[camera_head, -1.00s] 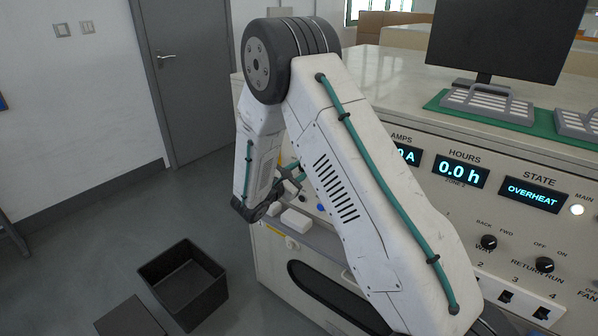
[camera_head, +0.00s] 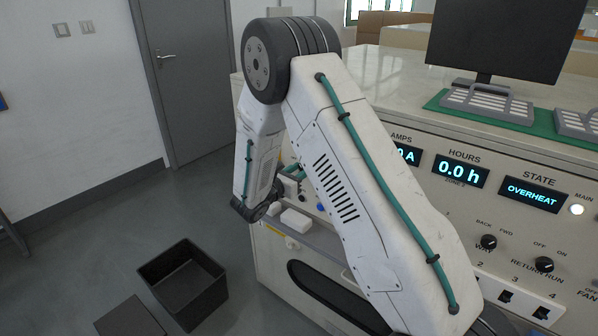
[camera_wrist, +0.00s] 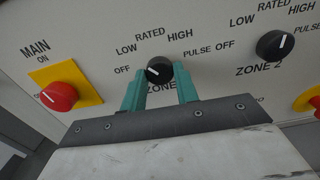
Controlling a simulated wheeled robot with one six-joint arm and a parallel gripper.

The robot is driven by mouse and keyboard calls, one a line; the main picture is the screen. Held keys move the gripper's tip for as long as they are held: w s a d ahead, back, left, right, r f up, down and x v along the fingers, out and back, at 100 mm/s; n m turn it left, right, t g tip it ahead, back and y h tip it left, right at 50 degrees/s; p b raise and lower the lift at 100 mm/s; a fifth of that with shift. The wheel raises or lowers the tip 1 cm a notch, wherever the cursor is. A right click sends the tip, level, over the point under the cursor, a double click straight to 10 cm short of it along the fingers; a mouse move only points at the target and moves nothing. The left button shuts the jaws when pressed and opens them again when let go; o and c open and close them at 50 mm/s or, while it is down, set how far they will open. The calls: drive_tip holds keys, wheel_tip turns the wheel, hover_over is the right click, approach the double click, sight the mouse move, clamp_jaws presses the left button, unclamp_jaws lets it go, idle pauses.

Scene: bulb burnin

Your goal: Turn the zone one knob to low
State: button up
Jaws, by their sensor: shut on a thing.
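The zone one knob (camera_wrist: 159,71) is a small black dial on the cream panel in the wrist view. OFF, LOW, RATED, HIGH and PULSE are printed around it. Its white pointer line slants to the upper left, on the OFF and LOW side; the exact mark is hard to tell. My gripper (camera_wrist: 161,84) has its two teal fingers shut on the knob, one on each side. They partly hide the ZONE label below it. In the head view my arm hides the knob and most of my gripper.
The zone two knob (camera_wrist: 275,45) is to the right. A red main switch (camera_wrist: 60,97) on a yellow plate is to the left. A white block (camera_head: 295,220) lies on the ledge below the panel. An open black bin (camera_head: 183,282) stands on the floor. The STATE display (camera_head: 531,195) reads OVERHEAT.

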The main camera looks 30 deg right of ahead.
drive_tip(key=o, duration=1)
drive_tip(key=v, duration=0.8)
